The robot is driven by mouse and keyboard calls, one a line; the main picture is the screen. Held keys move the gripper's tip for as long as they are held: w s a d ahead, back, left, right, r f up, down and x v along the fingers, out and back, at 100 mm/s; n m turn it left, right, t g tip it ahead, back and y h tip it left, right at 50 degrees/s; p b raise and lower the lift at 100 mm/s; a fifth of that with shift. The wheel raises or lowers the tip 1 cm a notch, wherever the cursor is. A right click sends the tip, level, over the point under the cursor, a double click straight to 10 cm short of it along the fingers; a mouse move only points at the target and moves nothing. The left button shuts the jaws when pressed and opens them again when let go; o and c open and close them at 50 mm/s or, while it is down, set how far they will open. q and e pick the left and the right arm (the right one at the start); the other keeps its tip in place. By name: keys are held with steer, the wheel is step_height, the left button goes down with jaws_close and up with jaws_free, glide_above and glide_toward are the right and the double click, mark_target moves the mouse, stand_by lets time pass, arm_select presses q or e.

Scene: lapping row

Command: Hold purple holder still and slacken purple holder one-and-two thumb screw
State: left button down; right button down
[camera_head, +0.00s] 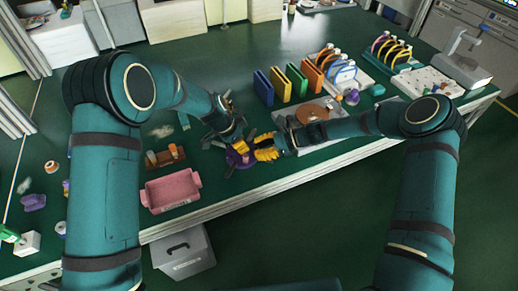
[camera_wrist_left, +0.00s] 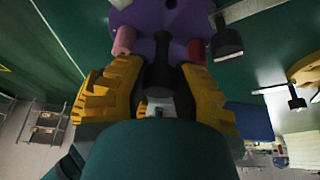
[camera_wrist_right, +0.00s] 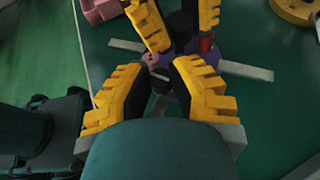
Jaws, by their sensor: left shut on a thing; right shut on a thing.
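The purple holder (camera_head: 238,158) sits at the front edge area of the green bench, partly hidden by my grippers. It is a round purple body in the left wrist view (camera_wrist_left: 148,20), with a pink and a red cylinder and dark knobs at its rim. My left gripper (camera_head: 236,139) is shut on the holder's dark middle part, seen from the side in the right wrist view. My right gripper (camera_head: 258,150) has its yellow fingers shut at the holder's rim (camera_wrist_right: 182,88), on a small dark piece that looks like a thumb screw. Its number marking is not readable.
A pink tray (camera_head: 171,191) and a brown rack (camera_head: 165,157) stand left of the holder. A round copper-coloured plate (camera_head: 311,112) lies to the right, with coloured upright boards (camera_head: 281,84) behind. A grey bin (camera_head: 183,250) stands below the bench edge.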

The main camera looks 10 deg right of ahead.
arm_select(q)
steer(key=shift+d, duration=0.2)
arm_select(e)
steer(key=shift+n+g, duration=0.7)
steer(key=shift+g, duration=0.2)
steer(key=c, duration=0.8)
jaws_free()
steer(key=shift+c, duration=0.2)
arm_select(q)
steer(key=shift+a, duration=0.1)
arm_select(e)
steer(key=shift+w+d+r, duration=0.1)
steer(key=shift+d, duration=0.1)
steer(key=v, duration=1.1)
steer(key=shift+d+r, duration=0.15)
steer(key=shift+d, duration=0.1)
arm_select(q)
steer(key=c, duration=0.8)
jaws_free()
